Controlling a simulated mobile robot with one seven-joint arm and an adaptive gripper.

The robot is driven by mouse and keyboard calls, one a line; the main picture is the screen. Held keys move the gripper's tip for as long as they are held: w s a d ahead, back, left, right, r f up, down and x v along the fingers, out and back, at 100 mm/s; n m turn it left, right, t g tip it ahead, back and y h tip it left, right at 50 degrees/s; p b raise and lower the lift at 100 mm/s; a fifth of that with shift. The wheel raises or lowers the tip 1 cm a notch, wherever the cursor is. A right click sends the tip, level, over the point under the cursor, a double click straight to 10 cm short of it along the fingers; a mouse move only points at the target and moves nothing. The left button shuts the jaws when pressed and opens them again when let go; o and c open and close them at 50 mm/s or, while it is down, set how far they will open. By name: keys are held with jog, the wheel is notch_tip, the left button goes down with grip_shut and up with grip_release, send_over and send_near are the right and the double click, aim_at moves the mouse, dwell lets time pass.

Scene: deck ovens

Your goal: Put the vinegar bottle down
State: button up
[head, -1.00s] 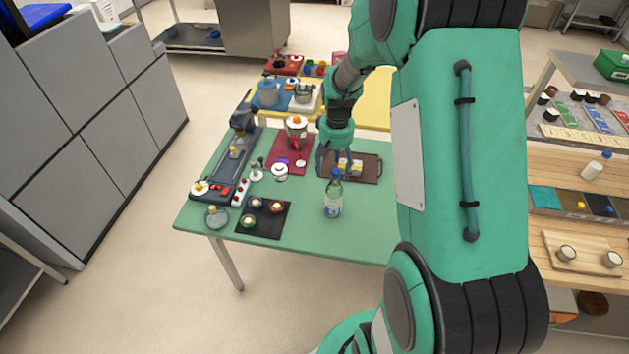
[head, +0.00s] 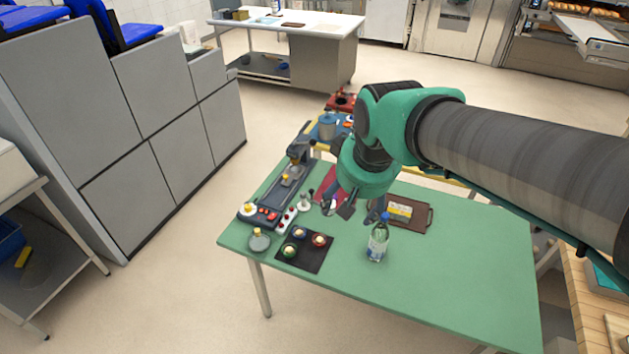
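The vinegar bottle (head: 377,245), clear with a blue-and-white label, stands upright on the green table (head: 440,285) near its front edge. My gripper (head: 362,212) hangs above the table just up and left of the bottle. Its two dark fingers are spread apart with nothing seen between them. The right finger appears close to the bottle's cap; I cannot tell whether they touch.
A dark mat (head: 304,252) with several small cups lies left of the bottle. A brown board (head: 413,222) with a yellow item lies behind it. A dark device (head: 283,190) stands at the left. The table's right front is clear.

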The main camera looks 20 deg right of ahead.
jog(key=s+a+r+n+t, duration=0.1)
jog(key=s+a+r, duration=0.1)
jog(key=s+a, duration=0.3)
jog(key=s, duration=0.4)
jog(key=shift+s+r+t+y, duration=0.15)
jog(key=shift+r+t+y, duration=0.15)
jog(key=shift+r, duration=0.1)
jog(key=shift+a, duration=0.1)
notch_tip(320, 180, down, 5)
jog(key=b, duration=0.5)
jog(key=shift+f, duration=0.2)
dwell(0.6)
